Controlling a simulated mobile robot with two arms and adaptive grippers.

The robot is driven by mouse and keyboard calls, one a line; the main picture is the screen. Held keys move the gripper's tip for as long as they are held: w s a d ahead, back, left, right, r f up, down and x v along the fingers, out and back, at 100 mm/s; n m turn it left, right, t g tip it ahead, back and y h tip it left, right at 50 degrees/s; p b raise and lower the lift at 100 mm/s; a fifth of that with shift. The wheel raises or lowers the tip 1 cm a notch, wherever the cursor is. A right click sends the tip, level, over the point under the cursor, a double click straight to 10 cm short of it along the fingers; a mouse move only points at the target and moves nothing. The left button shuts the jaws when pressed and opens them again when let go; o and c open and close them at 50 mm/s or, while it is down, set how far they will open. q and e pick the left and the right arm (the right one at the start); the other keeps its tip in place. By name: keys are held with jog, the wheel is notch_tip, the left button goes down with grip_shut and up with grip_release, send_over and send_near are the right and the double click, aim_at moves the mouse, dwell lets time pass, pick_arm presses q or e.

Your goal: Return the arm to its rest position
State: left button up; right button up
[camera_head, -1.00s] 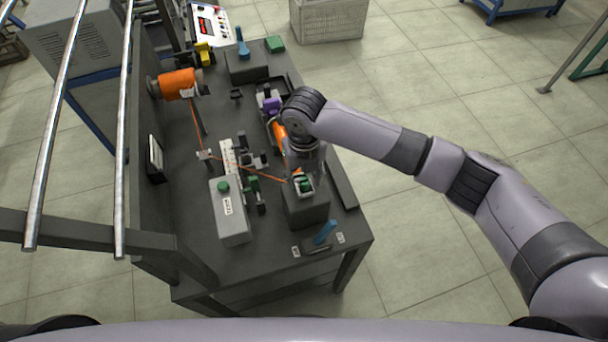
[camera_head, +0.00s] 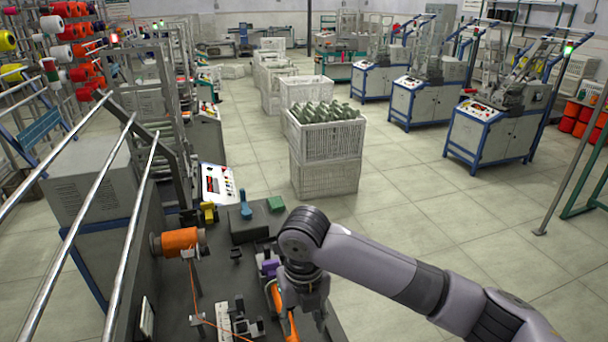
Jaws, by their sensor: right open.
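My right arm (camera_head: 390,270) comes in from the lower right and bends down at a dark rounded wrist joint. My right gripper (camera_head: 306,318) points down at the bottom of the view, over the right side of the dark winding bench (camera_head: 185,290). It is open. Its lower end is near the bottom edge, and I see nothing held in it. An orange spool (camera_head: 179,242) sits at the bench's left side, with an orange thread running down from it. A purple part (camera_head: 270,267) lies just left of the gripper. My left gripper is out of view.
Stacked white crates (camera_head: 327,150) with green bobbins stand on the floor beyond the bench. A white control panel (camera_head: 217,184) is at the bench's far end. Metal rails (camera_head: 85,225) rise at left. Blue-framed machines (camera_head: 500,130) stand at right.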

jog(key=s+f+m+t+y, duration=0.2)
jog(key=s+f+m+y, duration=0.5)
jog(key=m, duration=1.1)
jog(key=s+d+f+m+t+h, duration=0.1)
jog(key=s+d+f+m+h, duration=0.2)
jog(key=s+d+m, duration=0.55)
jog(key=s+d+f+m+t+h, duration=0.1)
jog(key=s+d+f+m+h, duration=0.4)
jog(key=d+m, duration=0.65)
notch_tip(320, 180, down, 27)
jog(key=s+g+y+b, duration=0.1)
jog(key=s+g+b, duration=0.1)
jog(key=b, duration=0.2)
jog(key=s+d+f+g+b, duration=0.1)
jog(key=s+d+f+b, duration=0.2)
jog(key=s+f, duration=1.4)
notch_tip(320, 180, down, 3)
jog(key=shift+d+f+n, duration=0.15)
jog(key=shift+d+n, duration=0.2)
jog(key=shift+n, duration=0.05)
